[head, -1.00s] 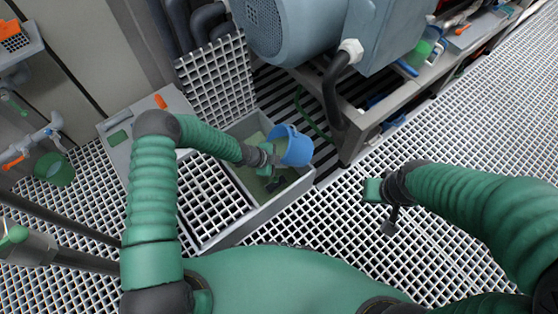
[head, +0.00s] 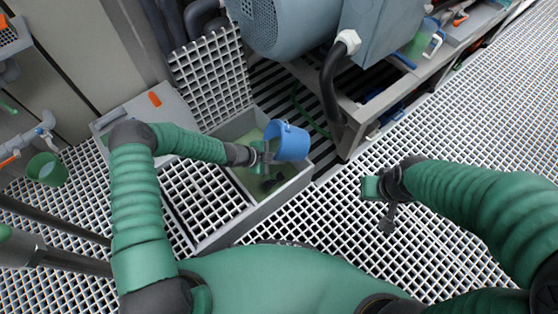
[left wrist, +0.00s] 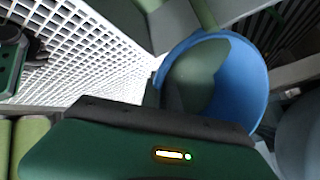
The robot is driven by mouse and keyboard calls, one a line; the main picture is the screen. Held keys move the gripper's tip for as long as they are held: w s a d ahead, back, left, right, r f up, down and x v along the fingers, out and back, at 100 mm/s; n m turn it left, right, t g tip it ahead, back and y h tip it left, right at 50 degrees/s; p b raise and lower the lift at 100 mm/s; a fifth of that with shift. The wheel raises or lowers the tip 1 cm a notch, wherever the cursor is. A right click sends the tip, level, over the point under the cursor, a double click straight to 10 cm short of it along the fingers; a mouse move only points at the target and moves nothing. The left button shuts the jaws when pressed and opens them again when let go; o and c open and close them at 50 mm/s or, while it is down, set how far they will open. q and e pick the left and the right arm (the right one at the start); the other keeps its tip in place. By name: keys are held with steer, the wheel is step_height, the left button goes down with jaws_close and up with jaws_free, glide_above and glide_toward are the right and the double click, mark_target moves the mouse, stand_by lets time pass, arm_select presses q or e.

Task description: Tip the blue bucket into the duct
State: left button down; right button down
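The blue bucket (head: 290,143) is in the air over the open duct (head: 285,196), a grey-walled channel with murky green liquid in it. My left gripper (head: 266,156) is at the bucket's left side and appears shut on it. In the left wrist view the bucket (left wrist: 253,92) shows its round mouth, with a grey-green surface inside; I cannot tell if this is liquid. The bucket looks slightly tilted in the head view. My right gripper (head: 374,190) is away to the right over the grating, apart from the bucket; its fingers are unclear.
A large grey-blue motor (head: 280,30) and a metal frame with a black hose (head: 330,85) stand behind and right of the duct. A grating panel (head: 205,195) lies left of the opening. A green bucket (head: 47,169) is at far left. The grating floor at right is clear.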

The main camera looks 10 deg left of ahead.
arm_select(q)
steer(key=shift+h, duration=0.3)
steer(key=shift+f, duration=0.1)
steer(key=shift+a+f+t+b, duration=0.15)
steer(key=shift+f+t+b, duration=0.2)
steer(key=shift+b, duration=0.55)
steer(key=shift+s+a+f+h+b, duration=0.1)
steer(key=shift+f+h+b, duration=0.15)
steer(key=shift+h+b, duration=0.7)
steer(key=shift+a, duration=0.1)
